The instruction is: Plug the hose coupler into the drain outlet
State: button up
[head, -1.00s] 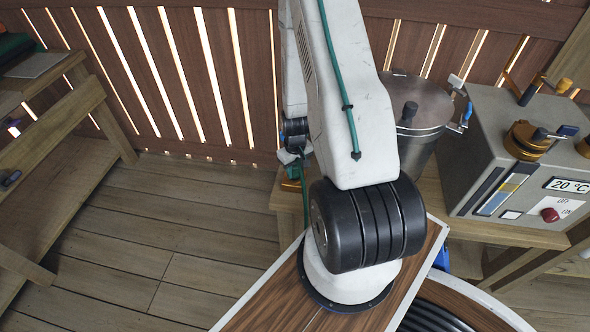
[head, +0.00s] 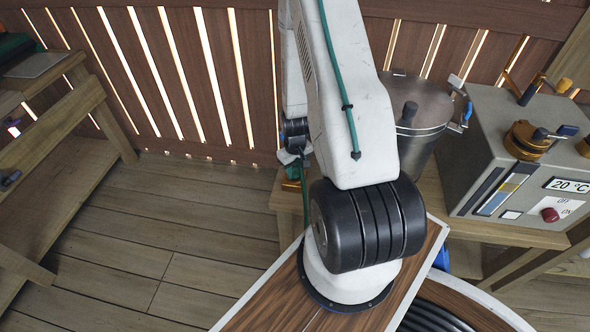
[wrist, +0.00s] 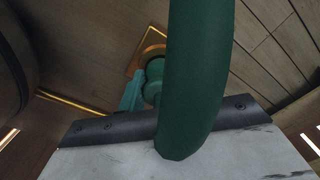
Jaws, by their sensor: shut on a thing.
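In the wrist view a thick dark green hose (wrist: 197,70) crosses the middle, close to the camera. A lighter teal coupler (wrist: 153,82) shows partly behind it, beside a square brass-coloured fitting (wrist: 146,50); this may be the drain outlet. I cannot tell whether they touch or are joined. My gripper (wrist: 150,108) is shut on the hose coupler; the hose and the gripper's pale body hide its fingertips. In the head view my gripper (head: 293,163) hangs beyond my arm, near the bench's left end, with green just below it.
A lidded metal pot (head: 418,110) with a blue-handled clamp stands on the wooden bench (head: 465,232). Right of it is a grey control box (head: 500,165) with brass fittings and a red knob. A wooden shelf (head: 65,130) stands at left. The plank floor between is clear.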

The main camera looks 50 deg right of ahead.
jog(key=shift+s+a+f, duration=0.1)
jog(key=shift+s+f, duration=0.05)
jog(key=shift+f, duration=0.7)
dwell(0.4)
jog(key=shift+r, duration=0.2)
dwell(0.7)
jog(key=shift+r, duration=0.1)
dwell(0.7)
jog(key=shift+r, duration=0.2)
jog(key=shift+r, duration=0.3)
jog(key=shift+w+r, duration=0.1)
jog(key=shift+w, duration=0.1)
dwell(0.3)
jog(key=shift+f, duration=0.55)
dwell(0.9)
jog(key=shift+s+f, duration=0.2)
jog(key=shift+f, duration=0.2)
dwell(0.4)
jog(key=shift+w+r, duration=0.15)
dwell(0.5)
